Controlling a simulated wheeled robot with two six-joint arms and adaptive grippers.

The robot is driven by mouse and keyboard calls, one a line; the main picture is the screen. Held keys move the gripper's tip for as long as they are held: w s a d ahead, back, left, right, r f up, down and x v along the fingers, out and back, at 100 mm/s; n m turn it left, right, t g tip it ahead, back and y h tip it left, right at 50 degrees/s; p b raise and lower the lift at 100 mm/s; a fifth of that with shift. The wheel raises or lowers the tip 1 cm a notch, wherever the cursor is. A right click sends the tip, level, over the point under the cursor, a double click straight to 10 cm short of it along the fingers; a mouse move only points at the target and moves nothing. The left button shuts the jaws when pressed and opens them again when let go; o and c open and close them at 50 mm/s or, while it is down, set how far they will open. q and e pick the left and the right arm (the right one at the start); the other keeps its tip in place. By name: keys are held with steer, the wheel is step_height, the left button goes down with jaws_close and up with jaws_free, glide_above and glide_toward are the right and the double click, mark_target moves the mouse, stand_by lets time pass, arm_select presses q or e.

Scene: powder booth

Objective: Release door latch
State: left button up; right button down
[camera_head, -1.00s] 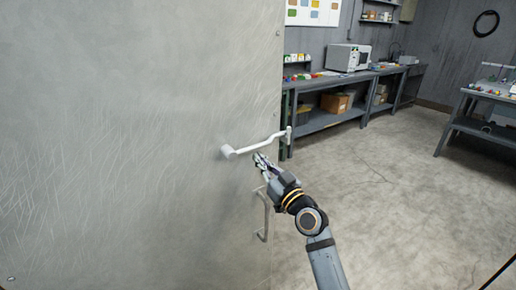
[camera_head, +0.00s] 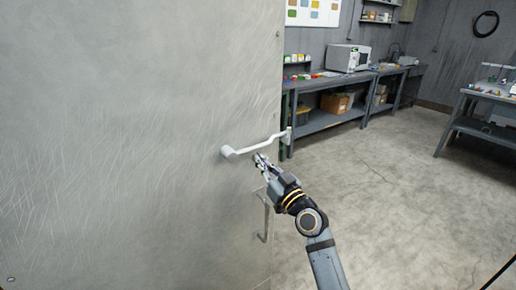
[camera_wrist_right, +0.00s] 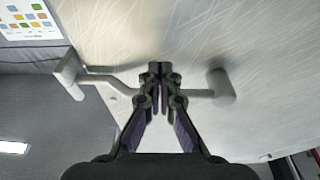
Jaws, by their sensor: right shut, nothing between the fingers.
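The door (camera_head: 130,140) is a large grey scratched panel filling the left of the head view. Its latch (camera_head: 245,151) is a pale bent lever with a round pivot at the left and an end at the door's right edge. My right gripper (camera_head: 259,158) is shut and empty, with its tips just below the lever. In the right wrist view the shut fingers (camera_wrist_right: 160,70) overlap the middle of the latch lever (camera_wrist_right: 203,93); I cannot tell whether they touch it. My left gripper is not in view.
A pale vertical pull handle (camera_head: 265,215) is on the door below the latch, close to my right arm. A workbench (camera_head: 330,120) with a microwave (camera_head: 347,57) stands behind at the right. Another table (camera_head: 480,115) is at the far right. The floor between is clear.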

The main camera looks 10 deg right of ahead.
step_height(320, 180, up, 12)
steer(key=p, duration=0.9)
stand_by(0.5)
steer(key=shift+s+a+r+p, duration=0.25)
steer(key=shift+a+r+p, duration=0.25)
steer(key=shift+a+r, duration=0.25)
steer(key=shift+s+a+r+p, duration=0.1)
steer(key=shift+s+a+r, duration=0.15)
steer(key=shift+a, duration=0.25)
steer(key=shift+s+a+r+p, duration=0.1)
steer(key=shift+a+r, duration=0.25)
steer(key=shift+a, duration=0.2)
steer(key=shift+s+a+r+p, duration=0.1)
steer(key=shift+s+a+r, duration=0.15)
steer(key=shift+a, duration=0.25)
steer(key=shift+d, duration=0.1)
